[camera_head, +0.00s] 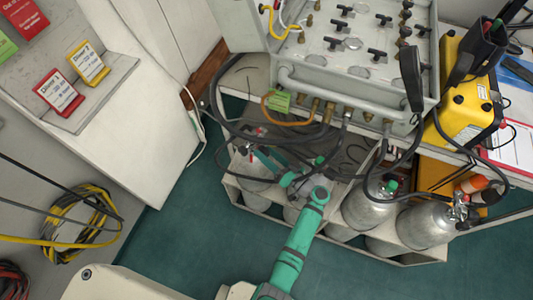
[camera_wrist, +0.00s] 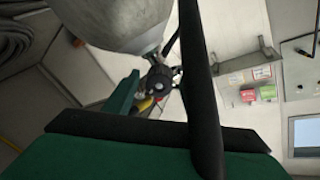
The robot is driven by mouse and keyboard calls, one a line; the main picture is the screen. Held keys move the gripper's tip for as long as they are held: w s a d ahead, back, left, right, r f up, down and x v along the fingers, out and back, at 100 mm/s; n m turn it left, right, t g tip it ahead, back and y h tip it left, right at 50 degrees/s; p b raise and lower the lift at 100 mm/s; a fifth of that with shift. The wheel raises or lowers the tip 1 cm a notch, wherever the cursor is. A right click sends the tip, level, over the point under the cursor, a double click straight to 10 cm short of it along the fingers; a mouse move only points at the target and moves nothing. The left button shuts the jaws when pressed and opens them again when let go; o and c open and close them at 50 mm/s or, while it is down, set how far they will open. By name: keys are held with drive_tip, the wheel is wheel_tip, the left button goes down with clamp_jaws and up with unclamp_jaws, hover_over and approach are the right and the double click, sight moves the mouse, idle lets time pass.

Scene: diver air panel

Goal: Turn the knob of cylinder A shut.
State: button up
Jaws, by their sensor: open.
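Several grey gas cylinders stand in a low white rack under the panel; no letter is readable on them, so I cannot tell by label which is A. My gripper (camera_head: 262,155) is open over the leftmost cylinder (camera_head: 251,166), near its valve. In the wrist view a large grey cylinder (camera_wrist: 125,18) fills the top, with a dark round valve knob (camera_wrist: 158,78) at its neck. One green finger of my gripper (camera_wrist: 148,90) shows left of the knob; the other is not clear. I cannot tell whether the fingers touch the knob.
A black hose (camera_wrist: 197,80) crosses the wrist view close to the camera. Dark hoses (camera_head: 230,130) loop around the valves. Two more cylinders (camera_head: 366,211) (camera_head: 427,225) stand to the right. The valve panel (camera_head: 350,45) overhangs the rack. The green floor (camera_head: 185,235) is clear at the left.

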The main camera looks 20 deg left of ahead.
drive_tip(key=shift+a, duration=0.1)
drive_tip(key=shift+c, duration=0.2)
drive_tip(key=c, duration=1)
drive_tip(key=shift+m, duration=0.8)
drive_tip(key=o, duration=1)
drive_tip(key=shift+o, duration=0.2)
drive_tip(key=v, duration=1)
drive_tip(key=shift+d, duration=0.4)
drive_tip(key=shift+s, duration=0.1)
